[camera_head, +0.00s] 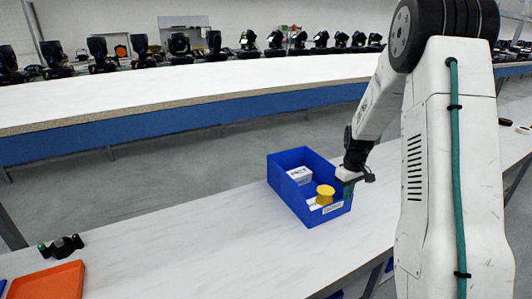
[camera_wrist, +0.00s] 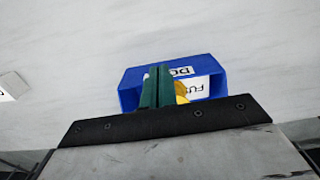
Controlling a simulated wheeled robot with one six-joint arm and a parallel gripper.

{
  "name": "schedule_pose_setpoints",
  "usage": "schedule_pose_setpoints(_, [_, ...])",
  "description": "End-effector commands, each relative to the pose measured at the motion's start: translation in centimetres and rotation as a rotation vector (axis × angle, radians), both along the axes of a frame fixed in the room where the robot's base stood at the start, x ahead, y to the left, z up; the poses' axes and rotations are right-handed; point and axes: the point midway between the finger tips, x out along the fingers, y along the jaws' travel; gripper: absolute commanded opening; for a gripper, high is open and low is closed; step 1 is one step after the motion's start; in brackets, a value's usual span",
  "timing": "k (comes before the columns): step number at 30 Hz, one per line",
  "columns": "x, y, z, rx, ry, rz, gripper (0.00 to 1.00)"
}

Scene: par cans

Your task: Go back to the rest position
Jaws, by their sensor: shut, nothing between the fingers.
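My gripper (camera_head: 348,187) is at the front right side of the blue bin (camera_head: 282,180) on the near white table in the head view. In the wrist view its green fingers (camera_wrist: 157,88) are together, with nothing visible held between them. They overlap the blue bin (camera_wrist: 131,99) in that view. Whether the fingers touch the bin I cannot tell. Inside the bin are a yellow round object (camera_head: 325,193) and a white labelled box (camera_head: 299,174). In the wrist view the fingers partly hide the yellow object (camera_wrist: 181,92).
An orange tray (camera_head: 50,284) and a black clamp-like part (camera_head: 64,247) lie on the left of the near table (camera_head: 190,240). The tabletop between them and the bin is clear. A long far table (camera_head: 200,88) has several black stage lights (camera_head: 180,46) behind it.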

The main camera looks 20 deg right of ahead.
Motion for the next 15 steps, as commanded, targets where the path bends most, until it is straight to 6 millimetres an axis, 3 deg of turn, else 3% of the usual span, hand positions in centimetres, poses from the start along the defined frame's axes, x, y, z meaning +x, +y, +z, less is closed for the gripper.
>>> schedule_pose_setpoints(6, [-0.4,0.1,0.0,0.010,0.019,-0.052,0.00])
schedule_pose_setpoints(9, [-3.0,1.6,-0.7,0.049,0.098,-0.133,0.00])
schedule_pose_setpoints(15, [-7.5,6.6,4.3,0.068,0.179,-0.247,0.00])
